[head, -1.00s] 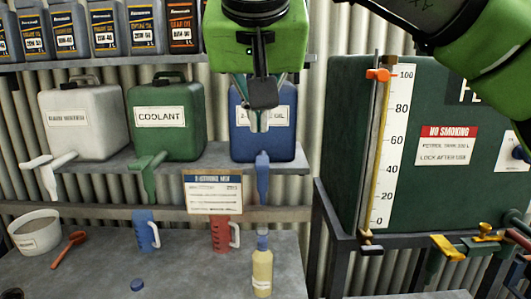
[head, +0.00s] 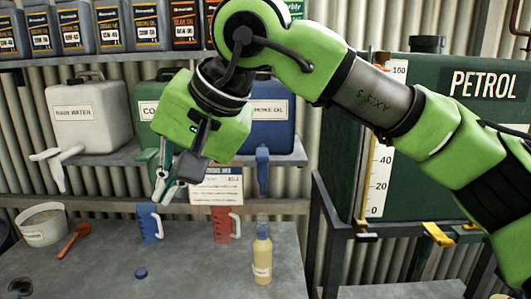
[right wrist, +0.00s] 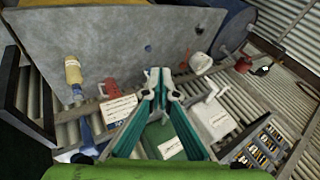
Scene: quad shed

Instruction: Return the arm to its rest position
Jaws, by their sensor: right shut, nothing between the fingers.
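My right gripper (head: 160,198) hangs from my green right arm, which reaches in from the right of the head view. Its fingers are shut and empty, pointing down in front of the shelf, partly covering the green coolant can (head: 148,110). The gripper is above and behind the bench top, apart from the mugs. In the right wrist view the teal fingers (right wrist: 160,78) meet at their tips with nothing between them. My left gripper is not in view.
The bench (head: 190,265) holds a blue mug (head: 149,224), a red mug (head: 221,226), a yellow bottle (head: 262,258), a blue cap (head: 141,273) and a white tub (head: 42,228). White (head: 88,115) and blue (head: 272,125) cans stand on the shelf. The petrol tank (head: 425,200) is right, behind my arm.

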